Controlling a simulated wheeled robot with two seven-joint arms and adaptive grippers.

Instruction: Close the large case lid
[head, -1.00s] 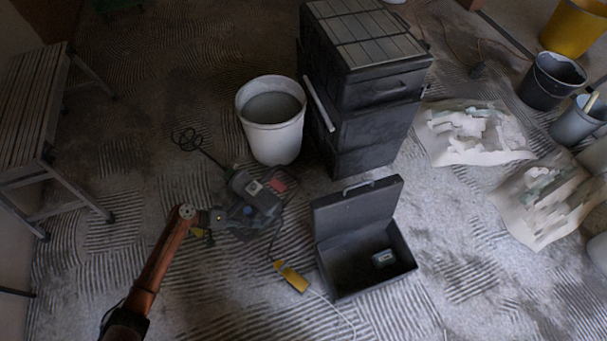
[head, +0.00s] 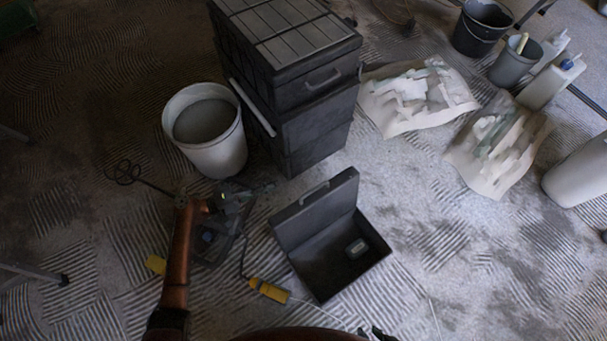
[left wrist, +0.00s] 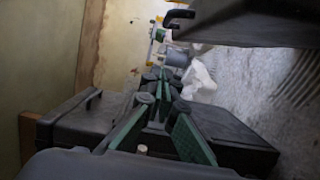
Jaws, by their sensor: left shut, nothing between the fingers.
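The large case (head: 342,264) is a dark grey box on the floor, right of centre in the head view. Its lid (head: 316,216) stands open and upright along the back-left side, with a handle on its top edge. A small pale-labelled item (head: 357,248) lies inside. My left gripper (head: 258,188) is shut and empty, left of the lid and apart from it. In the left wrist view its green fingers (left wrist: 158,82) are together, and the dark lid (left wrist: 245,22) is at upper right. Dark tips at the head view's bottom edge seem to be my right gripper (head: 376,333), mostly cut off.
A tall stacked dark chest (head: 300,110) stands behind the case, with a white bucket (head: 225,155) left of it. A yellow-handled tool (head: 268,290) lies left of the case. Rumpled sheets (head: 418,100) lie at upper right. Floor right of the case is free.

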